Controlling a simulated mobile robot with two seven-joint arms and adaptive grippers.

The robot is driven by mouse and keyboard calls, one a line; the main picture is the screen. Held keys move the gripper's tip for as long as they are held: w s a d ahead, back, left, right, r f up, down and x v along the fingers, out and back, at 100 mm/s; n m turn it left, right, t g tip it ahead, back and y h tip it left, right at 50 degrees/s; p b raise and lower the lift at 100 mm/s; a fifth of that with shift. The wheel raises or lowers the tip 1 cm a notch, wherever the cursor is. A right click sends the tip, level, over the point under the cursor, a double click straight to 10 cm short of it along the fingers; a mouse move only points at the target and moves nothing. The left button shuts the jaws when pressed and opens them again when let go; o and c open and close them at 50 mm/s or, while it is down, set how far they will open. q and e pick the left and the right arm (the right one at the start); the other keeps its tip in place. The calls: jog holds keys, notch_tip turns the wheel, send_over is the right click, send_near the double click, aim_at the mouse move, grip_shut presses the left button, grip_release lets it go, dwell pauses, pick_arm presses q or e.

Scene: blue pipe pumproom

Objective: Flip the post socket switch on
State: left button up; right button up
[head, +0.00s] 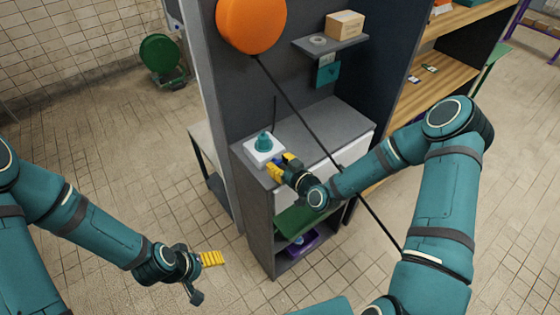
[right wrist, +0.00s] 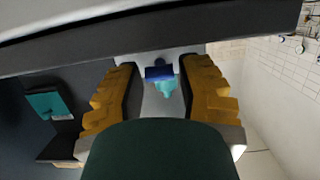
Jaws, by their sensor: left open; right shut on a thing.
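A white box (head: 264,153) with a teal knob-like top (head: 265,140) sits on the grey counter near its front left corner. A small blue piece (head: 279,161) shows at its front, and I take it for the switch. My right gripper (head: 282,170) is at this front side, its yellow fingers at the blue piece. In the right wrist view the fingers stand on either side of the blue piece (right wrist: 159,73) and a teal part (right wrist: 165,88); exact contact is hard to see. My left gripper (head: 213,259) is open and empty, low at the left, away from the counter.
The grey counter (head: 325,125) is otherwise clear. An orange disc (head: 251,22) and a small shelf (head: 331,44) with a cardboard box (head: 345,24) are above it. A dark diagonal rod (head: 300,100) crosses before the counter. A purple bin (head: 300,243) sits below. The floor at left is free.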

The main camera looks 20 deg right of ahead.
jog(key=shift+w+a+r+g+h+p, duration=0.1)
jog(key=shift+w+r+g+h+p, duration=0.1)
jog(key=shift+r+g+p, duration=0.35)
jog(key=shift+w+r+g+h+p, duration=0.1)
jog(key=shift+r+g+h+p, duration=0.2)
jog(key=shift+g, duration=0.35)
jog(key=shift+w+g+p, duration=0.1)
jog(key=shift+g+p, duration=0.25)
jog(key=shift+g, duration=0.25)
jog(key=shift+f, duration=0.1)
jog(key=o, duration=1.2)
jog(key=shift+o, duration=0.2)
jog(key=shift+f, duration=0.1)
jog(key=shift+s, duration=0.35)
jog(key=v, duration=1.1)
jog(key=shift+r, duration=0.45)
